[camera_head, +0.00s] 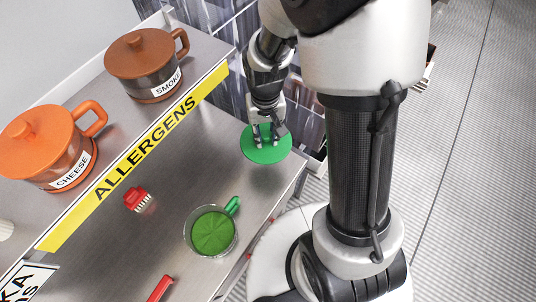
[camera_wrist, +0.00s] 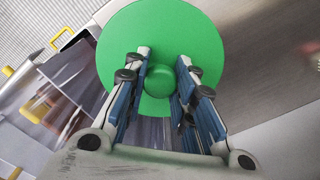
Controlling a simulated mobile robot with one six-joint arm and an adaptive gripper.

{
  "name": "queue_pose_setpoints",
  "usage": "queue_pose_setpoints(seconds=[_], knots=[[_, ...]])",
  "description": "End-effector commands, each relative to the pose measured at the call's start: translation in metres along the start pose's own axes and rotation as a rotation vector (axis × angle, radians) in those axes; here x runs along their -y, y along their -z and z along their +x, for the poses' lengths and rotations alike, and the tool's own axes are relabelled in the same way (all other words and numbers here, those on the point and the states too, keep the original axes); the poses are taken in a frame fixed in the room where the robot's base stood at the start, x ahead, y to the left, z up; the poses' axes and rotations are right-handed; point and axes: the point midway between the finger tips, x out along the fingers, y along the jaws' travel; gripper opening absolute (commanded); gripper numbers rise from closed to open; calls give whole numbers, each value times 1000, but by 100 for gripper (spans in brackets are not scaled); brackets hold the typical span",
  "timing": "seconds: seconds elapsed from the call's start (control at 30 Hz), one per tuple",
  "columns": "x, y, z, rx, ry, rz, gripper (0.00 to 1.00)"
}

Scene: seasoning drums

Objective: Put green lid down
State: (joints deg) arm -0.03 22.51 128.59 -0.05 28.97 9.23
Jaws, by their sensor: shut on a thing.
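The green lid (camera_head: 257,154) is a flat round disc with a knob. My gripper (camera_head: 265,139) is shut on its knob, near the right end of the steel counter. In the wrist view the green lid (camera_wrist: 160,35) fills the upper middle, with its round knob (camera_wrist: 159,80) between the two fingers of my gripper (camera_wrist: 160,82). I cannot tell from these views whether the lid touches the counter. An open glass pot (camera_head: 210,232) with a green handle and green powder inside stands on the counter, left of and nearer than the lid.
A small red brush (camera_head: 140,200) and a red-handled tool (camera_head: 159,288) lie on the steel counter (camera_head: 185,180). Lidded orange (camera_head: 45,140) and brown (camera_head: 146,60) pots stand on the raised shelf behind the yellow ALLERGENS strip (camera_head: 140,150). Bare counter lies between brush and lid.

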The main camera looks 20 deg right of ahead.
Motion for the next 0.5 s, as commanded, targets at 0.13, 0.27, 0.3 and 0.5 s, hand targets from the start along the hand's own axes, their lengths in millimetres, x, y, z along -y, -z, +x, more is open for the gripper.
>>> queue_pose_setpoints(seconds=[0.13,0.27,0.3,0.5], knots=[[0,-1,46,5,-1,0,1],[0,0,74,3,-1,0,1],[0,-1,80,3,-1,0,1],[0,1,94,-1,0,0,1]])
